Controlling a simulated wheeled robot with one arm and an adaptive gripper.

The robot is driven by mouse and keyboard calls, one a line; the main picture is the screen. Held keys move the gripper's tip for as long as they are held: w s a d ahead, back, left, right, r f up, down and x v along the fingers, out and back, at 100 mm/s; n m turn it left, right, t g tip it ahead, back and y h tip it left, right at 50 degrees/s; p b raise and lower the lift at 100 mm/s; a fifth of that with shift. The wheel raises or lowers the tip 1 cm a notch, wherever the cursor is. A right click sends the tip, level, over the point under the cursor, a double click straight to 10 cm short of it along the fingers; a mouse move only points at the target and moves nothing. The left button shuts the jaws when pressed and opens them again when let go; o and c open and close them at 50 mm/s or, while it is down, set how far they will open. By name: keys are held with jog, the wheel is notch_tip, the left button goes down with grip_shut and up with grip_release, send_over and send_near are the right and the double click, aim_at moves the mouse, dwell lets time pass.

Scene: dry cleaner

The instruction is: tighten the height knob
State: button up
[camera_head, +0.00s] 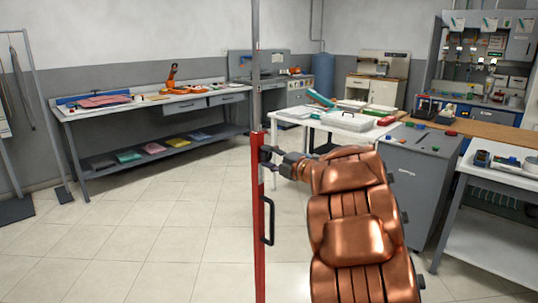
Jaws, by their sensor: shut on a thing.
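An upright stand in front of me has a red lower tube (259,240) and a thinner grey upper pole (256,70) rising from it. The height knob is small and mostly hidden by my fingers, on the right side near the top of the red tube. My gripper (267,156) comes in from the right, level, and is shut on the knob. Its fingertips are close against the red tube. The copper-coloured arm behind it is mine. Any turn of the knob cannot be read from this view.
A black handle (269,222) sticks out from the red tube below my gripper. A white table (340,122) and a grey cabinet (418,175) stand behind my arm. A long workbench (150,107) is at the back left. The tiled floor (130,245) at left is clear.

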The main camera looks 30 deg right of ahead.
dwell(0.4)
jog(key=o, duration=1.1)
jog(key=v, duration=1.2)
